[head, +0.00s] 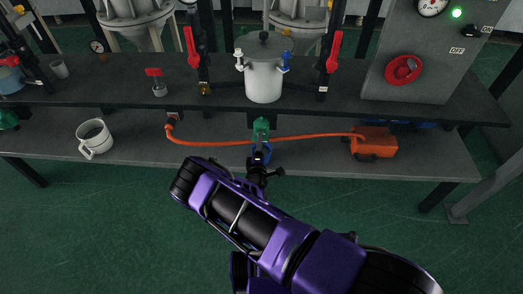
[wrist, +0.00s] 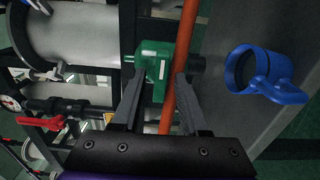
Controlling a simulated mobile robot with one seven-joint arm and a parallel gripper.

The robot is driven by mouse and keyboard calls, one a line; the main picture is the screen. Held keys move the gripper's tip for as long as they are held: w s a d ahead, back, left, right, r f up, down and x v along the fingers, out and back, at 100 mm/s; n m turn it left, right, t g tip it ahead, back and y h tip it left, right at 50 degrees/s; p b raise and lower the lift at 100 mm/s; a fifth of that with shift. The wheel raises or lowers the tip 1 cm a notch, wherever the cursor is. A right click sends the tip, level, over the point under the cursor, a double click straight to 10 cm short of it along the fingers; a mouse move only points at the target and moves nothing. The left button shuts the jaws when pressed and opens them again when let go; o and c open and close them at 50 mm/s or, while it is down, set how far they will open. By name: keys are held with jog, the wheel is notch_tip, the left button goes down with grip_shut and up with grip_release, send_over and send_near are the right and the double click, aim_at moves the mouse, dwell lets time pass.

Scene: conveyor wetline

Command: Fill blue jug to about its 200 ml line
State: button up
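The blue jug (wrist: 236,70) shows at the right in the wrist view, mouth toward the green fitting and handle toward the lower right. In the head view the jug (head: 267,151) is mostly hidden behind my gripper (head: 258,170). A green fitting (wrist: 153,62) with a black spout (wrist: 197,64) points toward the jug's mouth. In the head view the fitting (head: 261,127) hangs below the upper shelf's edge. My gripper (wrist: 160,80) is open, its fingers either side of the fitting in the picture; contact is unclear. The 200 ml line and jug's contents cannot be seen.
An orange hose (head: 215,142) runs along the lower shelf (head: 140,160) to an orange box (head: 373,142); it crosses the wrist view near my fingers. A white pot (head: 264,80) with taps stands on the upper shelf. A white jug (head: 95,138) stands left.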

jog(key=s+p, duration=0.3)
jog(key=s, duration=0.4)
dwell(0.6)
jog(key=shift+a, duration=0.1)
